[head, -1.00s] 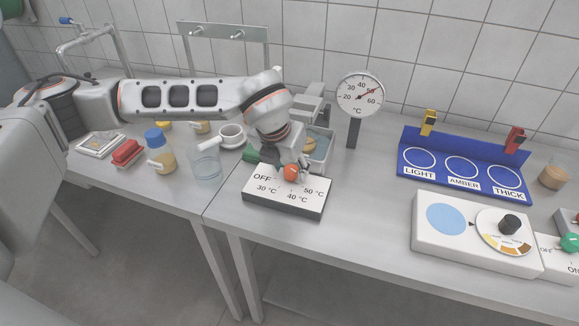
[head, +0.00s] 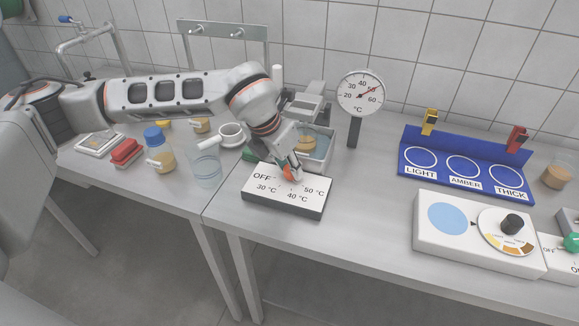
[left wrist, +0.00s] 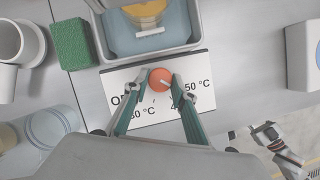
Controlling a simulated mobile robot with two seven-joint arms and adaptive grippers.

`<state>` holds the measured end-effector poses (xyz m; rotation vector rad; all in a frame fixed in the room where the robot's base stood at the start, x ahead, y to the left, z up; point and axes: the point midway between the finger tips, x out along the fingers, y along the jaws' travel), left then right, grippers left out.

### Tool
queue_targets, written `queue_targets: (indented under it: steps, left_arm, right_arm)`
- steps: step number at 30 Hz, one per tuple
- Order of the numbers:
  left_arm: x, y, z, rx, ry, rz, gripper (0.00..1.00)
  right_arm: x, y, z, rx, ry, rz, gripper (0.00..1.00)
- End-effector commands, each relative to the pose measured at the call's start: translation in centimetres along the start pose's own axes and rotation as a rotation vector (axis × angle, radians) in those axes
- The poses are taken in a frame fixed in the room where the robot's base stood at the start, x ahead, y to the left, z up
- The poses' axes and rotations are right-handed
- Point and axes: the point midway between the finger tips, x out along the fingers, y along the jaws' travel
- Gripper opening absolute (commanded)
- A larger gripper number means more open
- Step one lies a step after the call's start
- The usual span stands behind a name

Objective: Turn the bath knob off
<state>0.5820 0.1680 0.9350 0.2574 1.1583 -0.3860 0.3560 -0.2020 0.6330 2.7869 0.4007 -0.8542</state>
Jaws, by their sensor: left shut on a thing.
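The bath knob (left wrist: 160,78) is a round orange-red knob at the back of a white control plate (head: 287,201) marked OFF, 30, 40 and 50 °C. In the left wrist view its pale mark points to the lower right, roughly between the 40 and 50 labels. My left gripper (left wrist: 160,86) is shut on the knob from above, one green-grey finger on each side. In the head view the fingers hide most of the knob. At the lower right of the left wrist view, part of my right arm shows small; its jaws are unclear.
The water bath (head: 322,150) with a jar in it stands right behind the control plate. A dial thermometer (head: 360,95) on a post is to its right. A beaker (head: 206,165) and a white cup (head: 231,134) stand to the left.

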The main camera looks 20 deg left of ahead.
Motion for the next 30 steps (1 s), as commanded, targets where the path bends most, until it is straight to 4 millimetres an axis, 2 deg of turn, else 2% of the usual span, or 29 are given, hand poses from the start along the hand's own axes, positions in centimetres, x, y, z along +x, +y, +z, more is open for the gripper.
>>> queue_targets:
  steps: [18, 30]
  left_arm:
    - [-0.1, 0.5, 0.2, 0.532, 0.0, -0.223, 0.04]
    - [0.0, 0.7, 0.3, 0.79, 0.001, -0.328, 0.04]
  right_arm:
    - [-0.3, 0.1, -0.6, -0.001, 0.003, 0.001, 0.4]
    - [-0.6, 0.3, -1.3, -0.002, 0.007, 0.002, 0.4]
